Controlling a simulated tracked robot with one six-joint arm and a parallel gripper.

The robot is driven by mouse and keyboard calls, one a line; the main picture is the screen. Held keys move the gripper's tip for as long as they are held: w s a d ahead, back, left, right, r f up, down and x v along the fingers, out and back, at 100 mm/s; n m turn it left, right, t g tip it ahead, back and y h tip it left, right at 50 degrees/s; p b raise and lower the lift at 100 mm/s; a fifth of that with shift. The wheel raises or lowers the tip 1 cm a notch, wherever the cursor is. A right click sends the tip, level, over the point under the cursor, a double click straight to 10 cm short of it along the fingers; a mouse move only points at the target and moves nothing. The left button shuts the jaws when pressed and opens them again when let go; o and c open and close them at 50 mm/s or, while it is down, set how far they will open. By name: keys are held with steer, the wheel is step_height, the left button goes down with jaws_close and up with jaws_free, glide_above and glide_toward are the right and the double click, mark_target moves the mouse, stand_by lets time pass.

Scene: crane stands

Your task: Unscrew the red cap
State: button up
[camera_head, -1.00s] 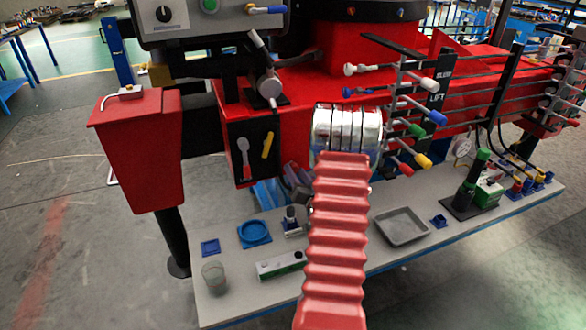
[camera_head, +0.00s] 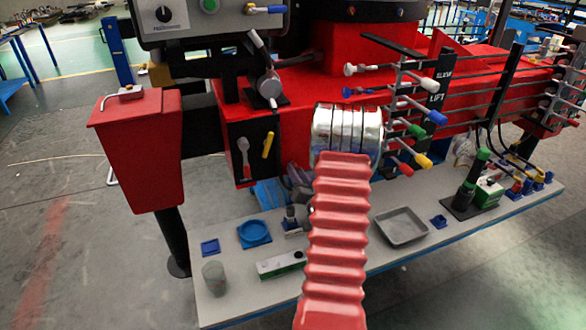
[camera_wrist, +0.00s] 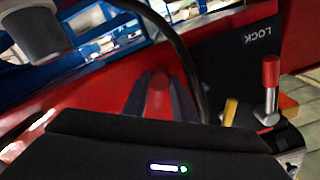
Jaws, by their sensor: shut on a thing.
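The red cap (camera_wrist: 160,84) shows as a small dark red rounded shape in the wrist view, against a red surface of the machine. My gripper (camera_wrist: 160,92) is shut on it, with one dark finger on each side. The cap's lower part and thread are hidden, so I cannot tell how far it is turned. In the head view my ribbed red arm covers the middle of the picture, and the cap cannot be made out there.
A red-tipped lever (camera_wrist: 271,85) and a yellow handle (camera_wrist: 230,112) stand right of my fingers. A dark cable curves close by. In the head view, a grey bench (camera_head: 340,268) holds a blue round dish (camera_head: 254,233), a metal tray (camera_head: 401,226) and a cup (camera_head: 214,277).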

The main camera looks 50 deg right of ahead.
jaws_close()
steer(key=shift+a+n, duration=0.1)
steer(key=shift+n, duration=2.5)
steer(key=shift+n, duration=2.6)
